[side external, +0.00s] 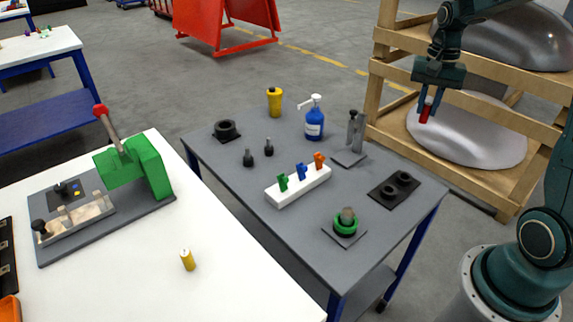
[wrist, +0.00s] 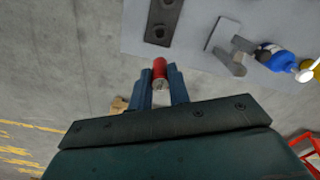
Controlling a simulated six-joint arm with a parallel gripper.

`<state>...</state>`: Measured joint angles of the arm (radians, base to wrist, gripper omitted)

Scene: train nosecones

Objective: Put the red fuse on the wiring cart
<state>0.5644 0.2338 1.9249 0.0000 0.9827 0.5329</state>
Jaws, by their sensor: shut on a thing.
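The red fuse (side external: 425,113) is held between the fingers of my gripper (side external: 431,92). In the side external view they are up in the air at the upper right, in front of the wooden shelf. The wrist view shows the red fuse (wrist: 160,70) clamped between the two fingertips (wrist: 160,82). The grey wiring cart (side external: 285,225) stands in the middle of the side view. In the wrist view the cart top (wrist: 190,28) lies beyond the fuse, and floor shows directly beneath the fingers.
On the cart are a white holder (side external: 300,187) with green, blue and orange pieces, a blue bottle (side external: 314,125), a yellow container (side external: 274,101), a green ring part (side external: 345,223) and a black two-ring plate (side external: 393,188). A wooden shelf (side external: 480,103) stands behind. A yellow cylinder (side external: 187,260) is on the white table.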

